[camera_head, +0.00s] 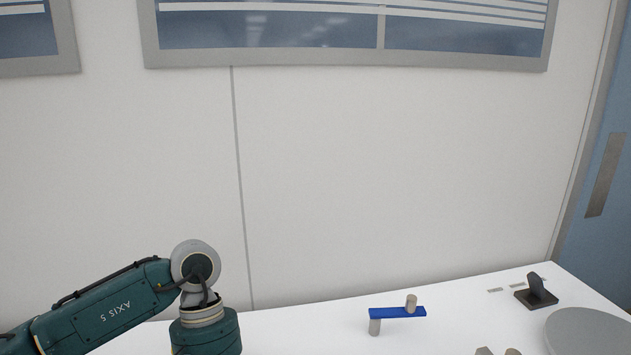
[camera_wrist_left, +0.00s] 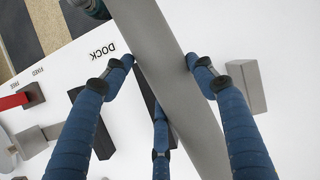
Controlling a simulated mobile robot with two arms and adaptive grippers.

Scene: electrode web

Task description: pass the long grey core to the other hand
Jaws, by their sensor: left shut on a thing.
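The long grey core (camera_wrist_left: 178,80) runs from the top of the left wrist view down to the lower right. My left gripper (camera_wrist_left: 161,62) has blue fingers on both sides of the core and is shut on it. A third finger lies under the core, partly hidden. In the head view only my left arm shows at the lower left; its gripper and the core are below the frame. My right gripper is in neither view.
In the head view a blue bar (camera_head: 398,312) with grey cylinders, a dark bracket (camera_head: 536,292) and a grey disc (camera_head: 590,332) are on the white table. The left wrist view shows a grey block (camera_wrist_left: 248,85), a red piece (camera_wrist_left: 12,101) and dark blocks near the "DOCK" label.

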